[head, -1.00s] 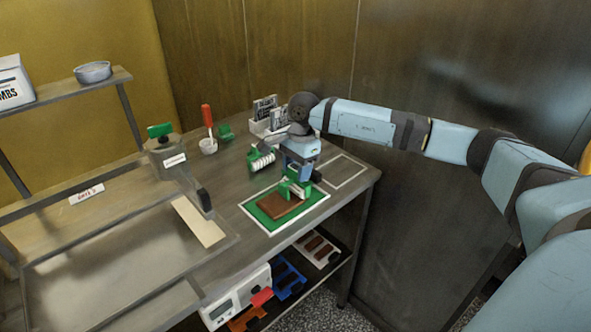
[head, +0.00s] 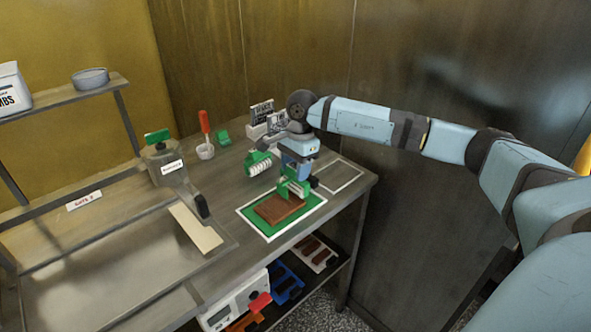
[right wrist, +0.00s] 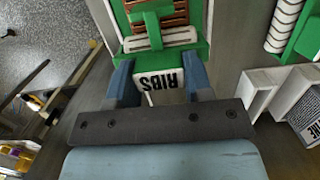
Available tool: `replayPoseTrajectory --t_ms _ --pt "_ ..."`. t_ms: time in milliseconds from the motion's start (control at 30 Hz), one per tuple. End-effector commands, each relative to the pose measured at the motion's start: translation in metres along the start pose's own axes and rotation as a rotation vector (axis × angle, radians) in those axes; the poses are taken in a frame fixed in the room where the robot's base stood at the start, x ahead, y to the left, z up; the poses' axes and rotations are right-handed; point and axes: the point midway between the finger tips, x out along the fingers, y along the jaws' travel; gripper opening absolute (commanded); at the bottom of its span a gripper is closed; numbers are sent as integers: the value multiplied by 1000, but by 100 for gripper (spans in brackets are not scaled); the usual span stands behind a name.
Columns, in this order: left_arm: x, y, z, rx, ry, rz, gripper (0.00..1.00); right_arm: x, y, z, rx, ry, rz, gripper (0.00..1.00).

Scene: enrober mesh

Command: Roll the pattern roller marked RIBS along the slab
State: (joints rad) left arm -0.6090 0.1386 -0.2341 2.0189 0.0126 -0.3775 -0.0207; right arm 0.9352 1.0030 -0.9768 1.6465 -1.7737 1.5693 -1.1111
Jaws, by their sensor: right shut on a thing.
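The brown slab (head: 279,208) lies on a green mat (head: 266,229) inside a white outline on the bench. In the right wrist view, the visible part of the slab (right wrist: 172,14) has raised ridges across it. My right gripper (right wrist: 160,82), also in the head view (head: 297,176), is shut on the holder of the RIBS roller (head: 291,190). The RIBS label (right wrist: 161,80) shows between the fingers. The white roller part (right wrist: 160,38) is at the slab's far right end; I cannot tell whether it touches. My left gripper is not in view.
Another green-and-white roller (head: 259,164) stands behind the mat. A white holder with cards (head: 262,122) is at the back. An empty white outline (head: 338,176) lies right of the mat. A scraper-like tool and cream strip (head: 196,226) are on the left.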

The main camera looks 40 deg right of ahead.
Motion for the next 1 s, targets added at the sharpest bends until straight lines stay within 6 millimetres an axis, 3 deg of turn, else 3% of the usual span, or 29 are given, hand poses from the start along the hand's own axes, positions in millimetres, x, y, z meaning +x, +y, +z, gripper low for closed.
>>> replayPoseTrajectory --t_ms 33,733,1000 --pt "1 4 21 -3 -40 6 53 -2 0 0 0 0 -1 26" --pt "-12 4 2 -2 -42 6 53 -46 0 6 1 0 -1 26" --pt "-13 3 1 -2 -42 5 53 -50 0 7 1 0 0 26"
